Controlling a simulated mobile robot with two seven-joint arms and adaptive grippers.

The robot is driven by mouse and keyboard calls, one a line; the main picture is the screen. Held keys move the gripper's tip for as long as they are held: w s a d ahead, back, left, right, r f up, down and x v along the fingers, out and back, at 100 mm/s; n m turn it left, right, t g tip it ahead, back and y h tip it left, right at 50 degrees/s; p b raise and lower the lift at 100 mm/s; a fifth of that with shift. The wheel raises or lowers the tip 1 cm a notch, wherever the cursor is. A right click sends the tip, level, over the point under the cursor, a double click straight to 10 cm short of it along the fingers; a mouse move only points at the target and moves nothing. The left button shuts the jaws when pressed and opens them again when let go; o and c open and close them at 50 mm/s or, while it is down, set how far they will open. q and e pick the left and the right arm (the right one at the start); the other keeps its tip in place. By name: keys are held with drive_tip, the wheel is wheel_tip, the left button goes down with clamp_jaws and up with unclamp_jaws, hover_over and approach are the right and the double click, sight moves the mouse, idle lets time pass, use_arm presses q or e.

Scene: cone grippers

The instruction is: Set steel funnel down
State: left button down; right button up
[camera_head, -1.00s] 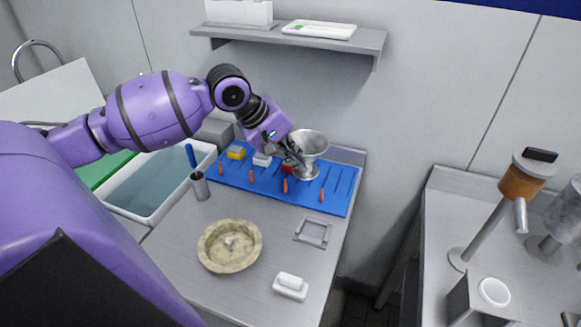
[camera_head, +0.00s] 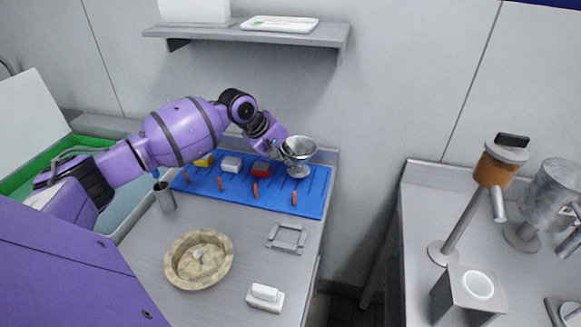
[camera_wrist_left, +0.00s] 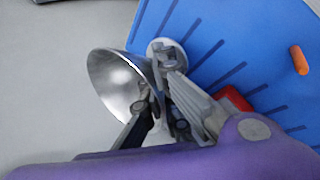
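The steel funnel (camera_head: 301,149) is a shiny cone with a round foot, roughly upright at the back right of the blue mat (camera_head: 318,205). My left gripper (camera_head: 286,153) comes in from the left and is shut on the funnel's narrow part. In the left wrist view the fingers (camera_wrist_left: 160,105) close around the funnel below its wide bowl (camera_wrist_left: 115,85), and the blue mat (camera_wrist_left: 225,30) lies beyond it. Whether the foot touches the mat or hangs just above it, I cannot tell. My right gripper is not in view.
Red (camera_head: 261,171), white (camera_head: 231,165) and yellow (camera_head: 204,160) blocks and several orange-handled tools lie on the mat. A stone bowl (camera_head: 180,273), a grey frame (camera_head: 287,238) and a white butter-dish-like object (camera_head: 265,305) stand in front. A shelf (camera_head: 300,36) hangs above.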

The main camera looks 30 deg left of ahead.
sight(294, 171)
use_arm(q)
drive_tip(key=shift+f, duration=1.35)
drive_tip(key=shift+s+f, duration=0.1)
drive_tip(key=c, duration=2)
unclamp_jaws()
drive_tip(key=shift+f, duration=0.1)
drive_tip(key=p+v, duration=0.1)
drive_tip(key=v, duration=1.1)
drive_tip(key=shift+s, duration=0.1)
